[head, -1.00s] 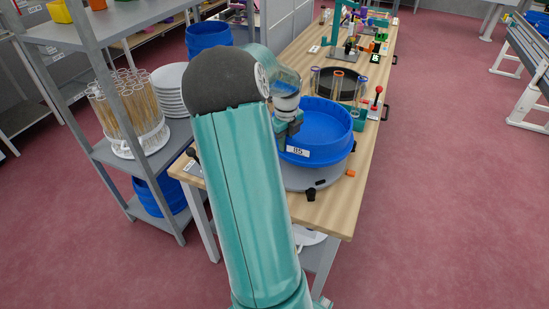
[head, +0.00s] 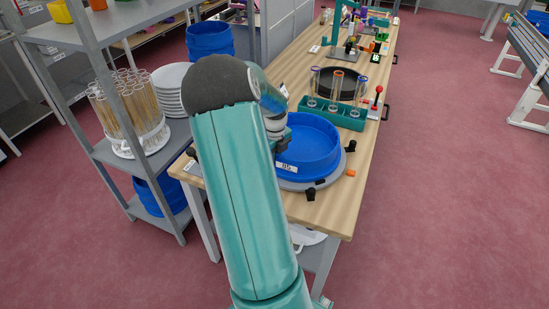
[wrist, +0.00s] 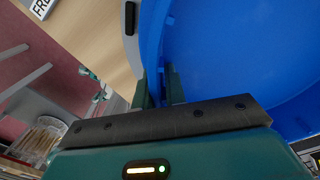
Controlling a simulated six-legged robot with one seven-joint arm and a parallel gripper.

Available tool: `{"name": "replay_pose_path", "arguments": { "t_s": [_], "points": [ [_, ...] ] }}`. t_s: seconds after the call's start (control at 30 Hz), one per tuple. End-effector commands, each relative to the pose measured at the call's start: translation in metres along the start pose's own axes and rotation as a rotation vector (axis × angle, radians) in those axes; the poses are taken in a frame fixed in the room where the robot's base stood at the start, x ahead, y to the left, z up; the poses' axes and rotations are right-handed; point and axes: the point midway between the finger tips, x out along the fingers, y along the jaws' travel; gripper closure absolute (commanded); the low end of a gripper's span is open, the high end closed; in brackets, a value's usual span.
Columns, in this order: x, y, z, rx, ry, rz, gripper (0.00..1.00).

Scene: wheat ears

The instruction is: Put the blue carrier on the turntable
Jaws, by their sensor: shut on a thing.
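The blue carrier (head: 306,150), a round open tub with a white number label on its front, is over the grey turntable (head: 328,183). It looks low on or just above the turntable; I cannot tell if it rests there. Black clamps stand at the turntable's edge. My gripper is mostly hidden behind my arm in the head view. In the wrist view my gripper (wrist: 158,88) is shut on the carrier's wall, with the blue inside (wrist: 225,55) filling the right. The turntable's edge (wrist: 131,18) shows beside it.
A teal rack (head: 333,112) with clear tubes stands just behind the carrier, near a red-knobbed lever (head: 377,98). A grey shelf (head: 112,150) at left holds bundled wheat tubes (head: 128,108), white plates (head: 171,90) and blue tubs. The table's front right corner is clear.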

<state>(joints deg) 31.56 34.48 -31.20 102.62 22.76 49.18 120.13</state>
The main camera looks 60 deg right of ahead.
Motion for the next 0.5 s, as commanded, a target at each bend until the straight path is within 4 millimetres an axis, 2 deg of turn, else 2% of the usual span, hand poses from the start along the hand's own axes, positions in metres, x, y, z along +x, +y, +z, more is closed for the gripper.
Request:
{"name": "replay_pose_path", "arguments": {
  "t_s": [0.1, 0.13, 0.23, 0.5],
  "points": [
    [0.0016, -0.0009, 0.0006, -0.001, -0.002, -0.003, 1.00],
    [0.0028, 0.0001, 0.0001, -0.001, 0.000, 0.000, 0.84],
    [0.0026, 0.0001, 0.0001, -0.001, 0.000, 0.000, 0.66],
    [0.0021, 0.0001, 0.0001, 0.000, 0.000, 0.000, 0.66]
  ]
}}
